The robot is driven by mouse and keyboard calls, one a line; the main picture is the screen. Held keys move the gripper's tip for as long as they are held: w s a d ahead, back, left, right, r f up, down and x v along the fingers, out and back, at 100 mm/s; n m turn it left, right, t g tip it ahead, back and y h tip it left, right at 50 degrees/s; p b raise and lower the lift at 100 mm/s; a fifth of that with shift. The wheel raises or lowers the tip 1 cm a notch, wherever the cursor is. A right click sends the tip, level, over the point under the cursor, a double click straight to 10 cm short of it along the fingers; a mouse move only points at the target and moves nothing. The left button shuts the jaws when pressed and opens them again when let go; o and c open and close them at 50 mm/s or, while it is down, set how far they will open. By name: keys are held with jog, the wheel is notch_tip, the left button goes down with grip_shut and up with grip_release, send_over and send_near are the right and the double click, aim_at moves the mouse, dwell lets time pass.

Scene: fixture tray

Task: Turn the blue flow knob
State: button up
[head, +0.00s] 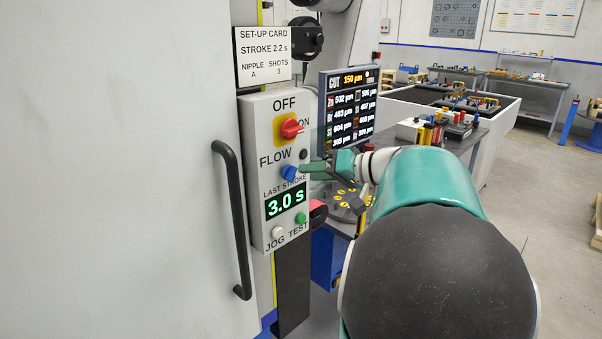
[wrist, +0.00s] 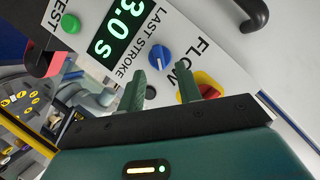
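The blue flow knob (head: 289,173) sits on the white control panel (head: 262,150), below the word FLOW and above the green display (head: 285,204), which reads 3.0 s. In the wrist view the knob (wrist: 161,57) carries a pale line and lies just past the gap between my green fingertips. My gripper (head: 306,171) comes at the panel from the right. In the wrist view its two fingers (wrist: 160,70) stand apart with nothing visible between them. Whether a fingertip touches the knob or panel cannot be told.
A red switch (head: 291,128) on yellow sits above the knob. Green (head: 300,218) and pale (head: 278,232) buttons sit below the display. A set-up card (head: 263,54) reads STROKE 2.2 s. A black handle (head: 232,220) stands left; a screen (head: 349,107) hangs right, behind the panel.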

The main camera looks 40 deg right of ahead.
aim_at(296, 173)
jog(key=shift+x, duration=2)
grip_shut()
jog(key=shift+d+f+m+t+y, duration=0.2)
jog(key=shift+m+t+y, duration=0.5)
jog(key=shift+m, duration=1.75)
jog(key=shift+a+f+m+t+y, duration=0.1)
jog(key=shift+f+m+t+y, duration=0.25)
jog(key=shift+m+t, duration=1.35)
jog(key=shift+d+f+m+t+y, duration=0.1)
jog(key=shift+f+m+y, duration=0.3)
jog(key=shift+m, duration=2.75)
jog(key=shift+r, duration=0.15)
